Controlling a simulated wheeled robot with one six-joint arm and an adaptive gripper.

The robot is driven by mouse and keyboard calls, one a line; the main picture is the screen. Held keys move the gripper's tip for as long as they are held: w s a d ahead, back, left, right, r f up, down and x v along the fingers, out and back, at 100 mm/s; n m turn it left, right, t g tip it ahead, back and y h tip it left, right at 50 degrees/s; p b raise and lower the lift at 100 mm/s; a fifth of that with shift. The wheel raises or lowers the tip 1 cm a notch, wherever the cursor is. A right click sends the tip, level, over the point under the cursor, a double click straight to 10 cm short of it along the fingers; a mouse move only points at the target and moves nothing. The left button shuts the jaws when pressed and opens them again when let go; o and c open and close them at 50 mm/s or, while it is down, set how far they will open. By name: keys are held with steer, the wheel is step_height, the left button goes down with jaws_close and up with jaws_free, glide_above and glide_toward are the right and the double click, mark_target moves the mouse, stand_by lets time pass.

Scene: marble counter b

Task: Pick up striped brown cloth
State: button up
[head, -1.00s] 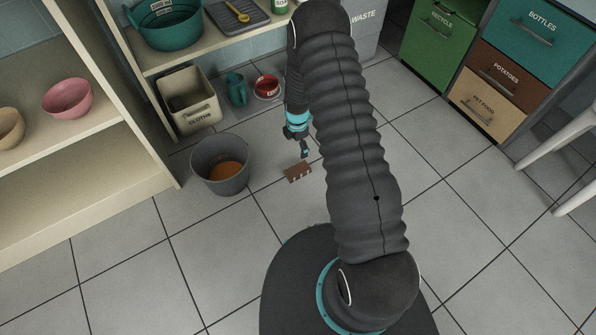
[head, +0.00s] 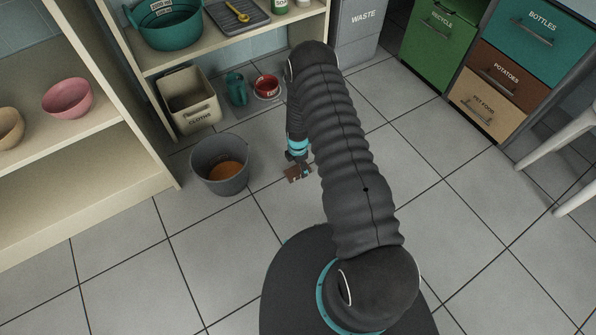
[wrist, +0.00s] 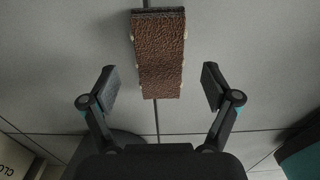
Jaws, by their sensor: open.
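The brown cloth (head: 292,175) lies on the grey tiled floor to the right of the grey bucket. In the wrist view the brown cloth (wrist: 160,62) is a narrow textured strip with pale marks along its sides and a dark end at the top. My gripper (head: 302,172) is low, right at the cloth, and hides part of it in the head view. In the wrist view my gripper (wrist: 160,87) is open, its two fingers apart on either side of the cloth's lower end. Neither finger visibly touches it.
A grey bucket (head: 221,165) with orange-brown contents stands left of the cloth. A cream bin labelled CLOTHS (head: 189,99), a teal jug (head: 237,90) and a red bowl (head: 267,87) stand behind. Floor at the front left is clear.

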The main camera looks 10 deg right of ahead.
steer(key=shift+f, duration=1.1)
steer(key=c, duration=1.3)
steer(key=shift+c, duration=0.2)
steer(key=shift+r, duration=0.15)
step_height(320, 180, up, 4)
steer(key=shift+w+f, duration=0.1)
steer(key=s+d+r, duration=0.7)
steer(key=s, duration=0.2)
steer(key=shift+d, duration=0.3)
